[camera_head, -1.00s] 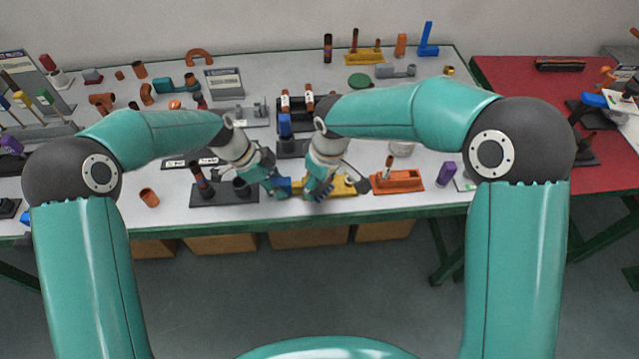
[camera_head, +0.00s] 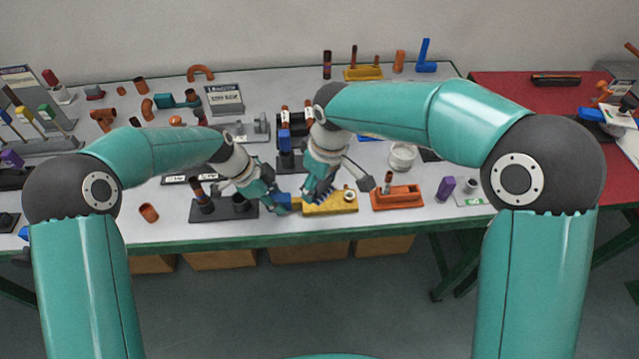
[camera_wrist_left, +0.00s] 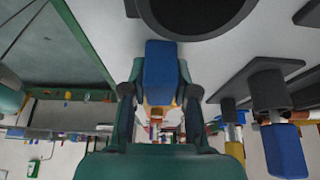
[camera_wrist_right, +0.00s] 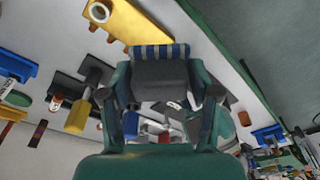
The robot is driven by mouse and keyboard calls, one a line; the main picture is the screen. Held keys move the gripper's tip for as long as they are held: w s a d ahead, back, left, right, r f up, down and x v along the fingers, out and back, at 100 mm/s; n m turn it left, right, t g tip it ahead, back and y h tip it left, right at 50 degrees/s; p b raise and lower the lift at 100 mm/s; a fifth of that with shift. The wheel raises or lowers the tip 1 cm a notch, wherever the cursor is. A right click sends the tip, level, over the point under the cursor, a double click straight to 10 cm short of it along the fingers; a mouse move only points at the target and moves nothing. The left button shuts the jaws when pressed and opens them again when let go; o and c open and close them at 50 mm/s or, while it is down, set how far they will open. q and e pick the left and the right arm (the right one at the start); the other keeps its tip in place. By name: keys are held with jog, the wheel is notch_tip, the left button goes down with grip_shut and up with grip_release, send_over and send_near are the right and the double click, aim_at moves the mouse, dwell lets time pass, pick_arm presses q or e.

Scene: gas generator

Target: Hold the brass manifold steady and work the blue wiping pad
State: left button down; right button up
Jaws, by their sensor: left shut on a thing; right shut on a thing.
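The brass manifold (camera_head: 332,205) lies near the front edge of the bench, with a round port at its right end. It also shows in the right wrist view (camera_wrist_right: 122,20). My left gripper (camera_head: 274,198) is shut on a blue block (camera_wrist_left: 161,75) at the manifold's left end; whether the two are joined is hard to tell. My right gripper (camera_head: 314,192) is shut on the wiping pad (camera_wrist_right: 160,72), a dark grey body with a blue-and-white striped edge. The pad is beside the manifold in the right wrist view; contact is unclear, and the gripper hides it in the head view.
An orange fixture (camera_head: 398,198) stands close right of the manifold, and a dark stand (camera_head: 225,207) close left. A white round dish (camera_head: 402,157) and a purple piece (camera_head: 445,188) are farther right. Many fittings crowd the bench behind.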

pick_arm(q)
jog(key=c, duration=0.8)
grip_release()
jog(key=v, duration=1.2)
jog(key=shift+s+f, duration=0.1)
jog(key=shift+f, duration=0.05)
pick_arm(e)
jog(key=shift+s, duration=0.1)
